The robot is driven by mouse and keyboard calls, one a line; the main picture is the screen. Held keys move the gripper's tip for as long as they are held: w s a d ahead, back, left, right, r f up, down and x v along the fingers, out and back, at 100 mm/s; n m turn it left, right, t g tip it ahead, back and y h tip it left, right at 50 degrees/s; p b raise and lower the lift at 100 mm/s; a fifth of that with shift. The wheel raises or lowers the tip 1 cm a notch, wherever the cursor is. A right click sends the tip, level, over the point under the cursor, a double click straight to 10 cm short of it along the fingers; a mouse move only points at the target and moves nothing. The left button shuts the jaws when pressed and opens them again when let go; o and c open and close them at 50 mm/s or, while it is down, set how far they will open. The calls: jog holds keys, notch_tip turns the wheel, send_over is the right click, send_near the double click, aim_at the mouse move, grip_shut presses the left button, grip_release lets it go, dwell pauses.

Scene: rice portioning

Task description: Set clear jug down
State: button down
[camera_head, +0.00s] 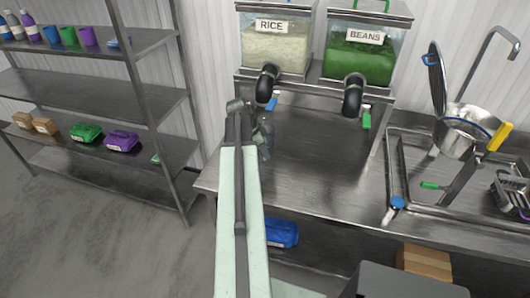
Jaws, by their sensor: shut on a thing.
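My arm reaches up from the bottom of the head view to the left part of the steel table (315,160). My gripper (262,128) is small and partly hidden behind my own arm. It is shut on what looks like the clear jug (266,143), a faint grey see-through shape just right of the arm. The jug is below and left of the rice dispenser's black spout. I cannot tell whether its base touches the table.
The rice dispenser (276,48) and the beans dispenser (362,55) stand on a raised rack. A sink (393,165) with a metal pot (465,132) is at the right. Shelves (85,90) stand at the left. The middle of the table is clear.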

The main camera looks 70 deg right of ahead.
jog(key=c, duration=1.5)
grip_release()
jog(key=shift+o, duration=0.2)
jog(key=shift+w+a+r+p, duration=0.1)
jog(key=shift+r+p, duration=0.4)
jog(key=shift+p, duration=0.1)
jog(key=p+v, duration=1)
jog(key=v, duration=0.1)
jog(key=shift+a, duration=0.1)
